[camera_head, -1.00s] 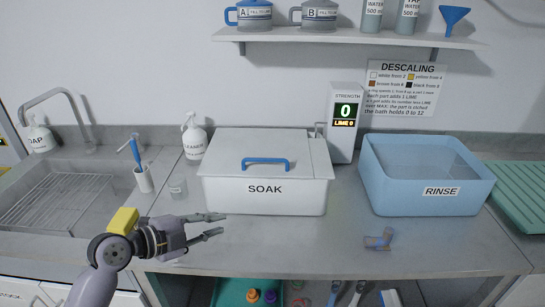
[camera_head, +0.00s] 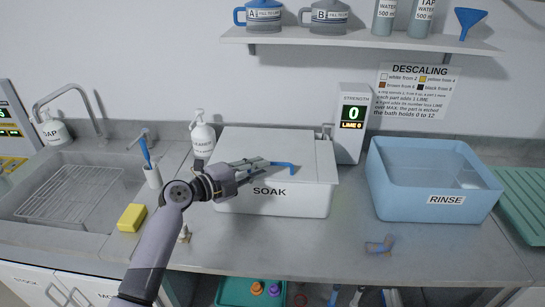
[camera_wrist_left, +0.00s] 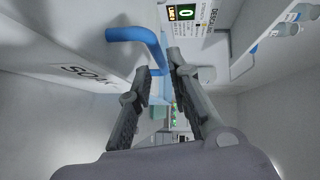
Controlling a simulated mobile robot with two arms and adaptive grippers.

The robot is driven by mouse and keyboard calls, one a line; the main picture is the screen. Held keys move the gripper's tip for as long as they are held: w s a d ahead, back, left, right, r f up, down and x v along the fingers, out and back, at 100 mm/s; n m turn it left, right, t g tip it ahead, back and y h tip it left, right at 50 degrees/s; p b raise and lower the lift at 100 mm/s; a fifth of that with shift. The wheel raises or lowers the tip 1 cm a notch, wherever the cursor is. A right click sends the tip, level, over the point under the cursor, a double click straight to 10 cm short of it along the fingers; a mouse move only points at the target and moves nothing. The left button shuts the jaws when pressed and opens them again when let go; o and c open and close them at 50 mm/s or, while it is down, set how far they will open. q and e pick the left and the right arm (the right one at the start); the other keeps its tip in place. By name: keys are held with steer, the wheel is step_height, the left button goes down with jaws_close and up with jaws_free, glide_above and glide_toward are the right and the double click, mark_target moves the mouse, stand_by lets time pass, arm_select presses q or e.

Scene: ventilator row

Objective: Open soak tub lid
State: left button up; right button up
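The white soak tub (camera_head: 310,203) stands on the steel counter with its lid (camera_head: 265,140) lying shut on top. The blue lid handle (camera_head: 285,165) is partly hidden by my left gripper (camera_head: 266,167), which reaches in from the left over the tub's front. In the left wrist view the blue handle (camera_wrist_left: 135,36) bends close by the fingertips of the left gripper (camera_wrist_left: 160,66). Its two fingers are apart, with a gap between them. I cannot tell whether a finger touches the handle. My right gripper is not in view.
A blue rinse tub (camera_head: 405,207) stands to the right, and a strength meter (camera_head: 352,140) behind the soak tub. A yellow sponge (camera_head: 132,217) lies by the sink. A small bent part (camera_head: 380,246) lies in front.

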mark_target(272, 164)
arm_select(q)
steer(key=p+x, duration=0.1)
steer(key=x, duration=0.4)
steer(key=shift+w+d, duration=0.1)
steer(key=shift+w, duration=0.1)
steer(key=shift+c, duration=0.2)
jaws_close()
steer(key=shift+f, duration=0.1)
